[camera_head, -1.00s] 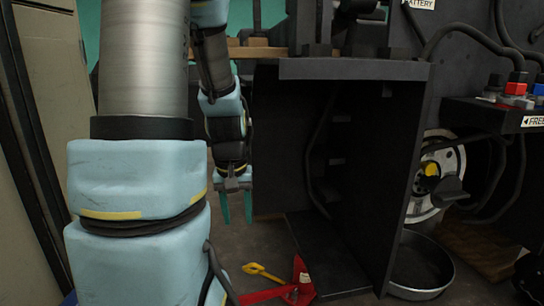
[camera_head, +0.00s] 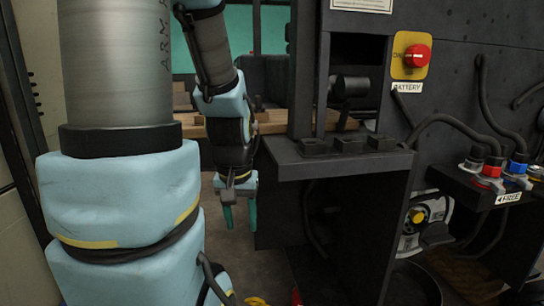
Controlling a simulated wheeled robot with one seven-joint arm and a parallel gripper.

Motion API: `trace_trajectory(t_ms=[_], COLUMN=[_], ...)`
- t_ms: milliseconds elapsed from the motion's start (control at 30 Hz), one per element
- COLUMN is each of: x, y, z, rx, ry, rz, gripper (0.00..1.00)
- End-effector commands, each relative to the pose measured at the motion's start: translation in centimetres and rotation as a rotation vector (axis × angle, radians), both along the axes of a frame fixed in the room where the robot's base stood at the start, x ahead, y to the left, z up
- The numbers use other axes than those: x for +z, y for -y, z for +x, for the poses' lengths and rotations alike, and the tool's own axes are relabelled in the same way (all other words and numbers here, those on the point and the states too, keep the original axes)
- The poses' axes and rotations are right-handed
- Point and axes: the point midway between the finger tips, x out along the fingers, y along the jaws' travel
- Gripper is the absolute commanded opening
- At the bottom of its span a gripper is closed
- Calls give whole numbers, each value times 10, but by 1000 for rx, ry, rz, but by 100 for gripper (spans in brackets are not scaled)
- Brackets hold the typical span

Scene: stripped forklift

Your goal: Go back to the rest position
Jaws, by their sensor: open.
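My gripper (camera_head: 240,216) hangs pointing down in the camera_head view, left of the middle. Its two teal fingers are apart and nothing shows between them. It is just left of the forklift's dark side panel (camera_head: 278,215). My light blue and grey arm fills the left of the view and covers what lies behind it.
The dark forklift body (camera_head: 460,90) fills the right, with a red battery knob (camera_head: 417,56) on a yellow plate and cables with red and blue connectors (camera_head: 517,168). A ledge (camera_head: 335,165) juts out right of my gripper. A round black pan (camera_head: 415,285) lies low on the right.

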Motion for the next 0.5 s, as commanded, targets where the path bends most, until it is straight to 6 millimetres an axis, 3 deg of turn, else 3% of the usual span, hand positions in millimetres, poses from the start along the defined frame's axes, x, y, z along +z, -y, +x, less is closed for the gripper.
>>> trace_trajectory(t_ms=[33,500], x=[33,171], y=[0,1], z=[-1,-7], rx=[0,0], ry=[-4,-38], rz=[0,3], gripper=[50,50])
